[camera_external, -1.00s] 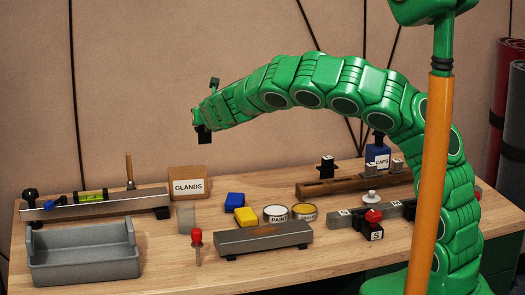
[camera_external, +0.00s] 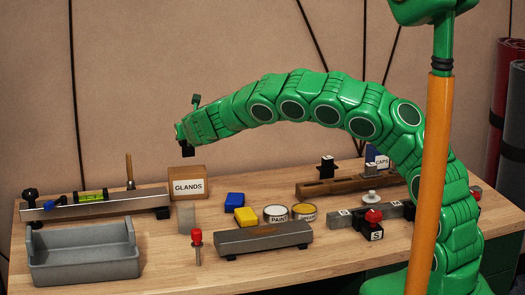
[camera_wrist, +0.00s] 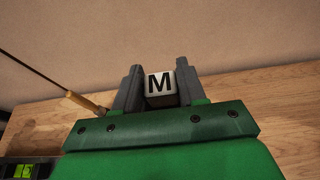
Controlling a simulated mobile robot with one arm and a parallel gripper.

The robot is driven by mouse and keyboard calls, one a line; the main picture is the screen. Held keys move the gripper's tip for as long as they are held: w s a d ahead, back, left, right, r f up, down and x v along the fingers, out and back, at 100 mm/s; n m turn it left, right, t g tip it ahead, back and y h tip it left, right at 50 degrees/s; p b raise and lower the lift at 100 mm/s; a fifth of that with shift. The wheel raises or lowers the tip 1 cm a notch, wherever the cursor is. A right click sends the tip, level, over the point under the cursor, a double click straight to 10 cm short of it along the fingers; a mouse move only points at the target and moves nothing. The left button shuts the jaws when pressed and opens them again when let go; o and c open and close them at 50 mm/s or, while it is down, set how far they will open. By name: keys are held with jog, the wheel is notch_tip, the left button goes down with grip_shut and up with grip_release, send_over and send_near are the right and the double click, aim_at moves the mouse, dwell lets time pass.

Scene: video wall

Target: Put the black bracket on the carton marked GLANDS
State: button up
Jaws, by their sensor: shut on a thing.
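My gripper (camera_external: 185,142) is at the end of the green arm, above the carton marked GLANDS (camera_external: 188,186). It is shut on the black bracket (camera_external: 188,151), which hangs below the fingers a little above the carton's top, with a small gap in the picture. In the wrist view, the bracket's pale top face with a black letter M (camera_wrist: 160,84) shows between the two dark fingers. The brown carton stands upright on the workbench, its white label facing the outside camera. The carton does not show in the wrist view.
A grey tray (camera_external: 85,271) and a rail with a green level (camera_external: 91,196) lie left on the workbench (camera_external: 170,270). A wooden-handled tool (camera_external: 130,170) stands left of the carton. Blue and yellow blocks, paint tins (camera_external: 275,214) and a grey bar (camera_external: 262,238) lie to the right.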

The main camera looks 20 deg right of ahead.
aim_at(185, 145)
jog(key=shift+w+a+f, duration=0.3)
jog(key=shift+w+f, duration=0.2)
jog(key=shift+f, duration=1.7)
jog(key=o, duration=1.2)
jog(key=shift+f, duration=0.15)
